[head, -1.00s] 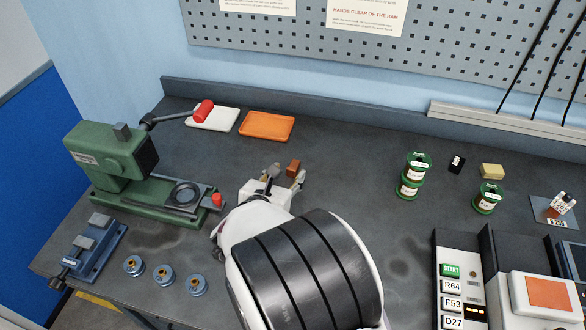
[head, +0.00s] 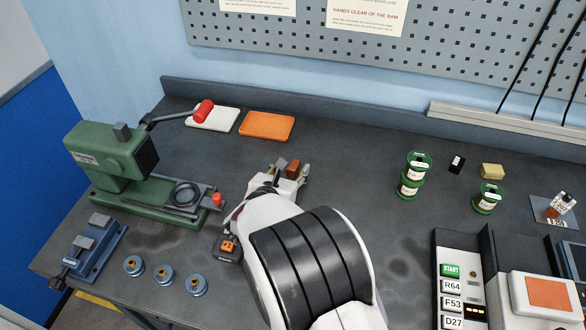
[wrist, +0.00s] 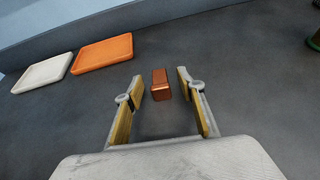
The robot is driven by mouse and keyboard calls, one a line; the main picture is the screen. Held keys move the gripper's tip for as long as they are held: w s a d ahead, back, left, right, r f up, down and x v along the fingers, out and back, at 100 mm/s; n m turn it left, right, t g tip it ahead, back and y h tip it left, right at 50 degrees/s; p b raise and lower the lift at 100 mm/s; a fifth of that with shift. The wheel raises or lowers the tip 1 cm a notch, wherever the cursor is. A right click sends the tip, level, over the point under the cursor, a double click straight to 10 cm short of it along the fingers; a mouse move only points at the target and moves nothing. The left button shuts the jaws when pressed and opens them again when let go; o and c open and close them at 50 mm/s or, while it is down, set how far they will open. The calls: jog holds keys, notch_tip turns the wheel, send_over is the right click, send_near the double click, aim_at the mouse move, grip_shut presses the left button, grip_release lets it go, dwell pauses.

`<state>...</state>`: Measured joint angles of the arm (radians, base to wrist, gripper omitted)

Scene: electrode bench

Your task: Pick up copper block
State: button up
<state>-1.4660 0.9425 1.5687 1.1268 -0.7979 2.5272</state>
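The copper block (head: 294,167) is a small reddish-brown box on the dark bench top, right of the bench's middle-left. In the wrist view the copper block (wrist: 161,84) sits between the tips of the spread fingers, with a gap on each side. My gripper (head: 292,168) is open and its fingers reach either side of the block. In the wrist view my gripper (wrist: 155,90) is open and touches nothing that I can see. The near lower part of the block is partly hidden by my gripper in the head view.
An orange tray (head: 267,125) and a white tray (head: 212,119) lie behind the block. A green press (head: 115,160) stands at left, with a blue vise (head: 95,245) and several blue-grey round parts (head: 163,274). Green spools (head: 411,175) stand at right. Bench around the block is clear.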

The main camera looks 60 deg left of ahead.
aim_at(292, 167)
dwell(0.3)
grip_shut()
jog(key=shift+r, duration=0.1)
jog(key=shift+r, duration=5)
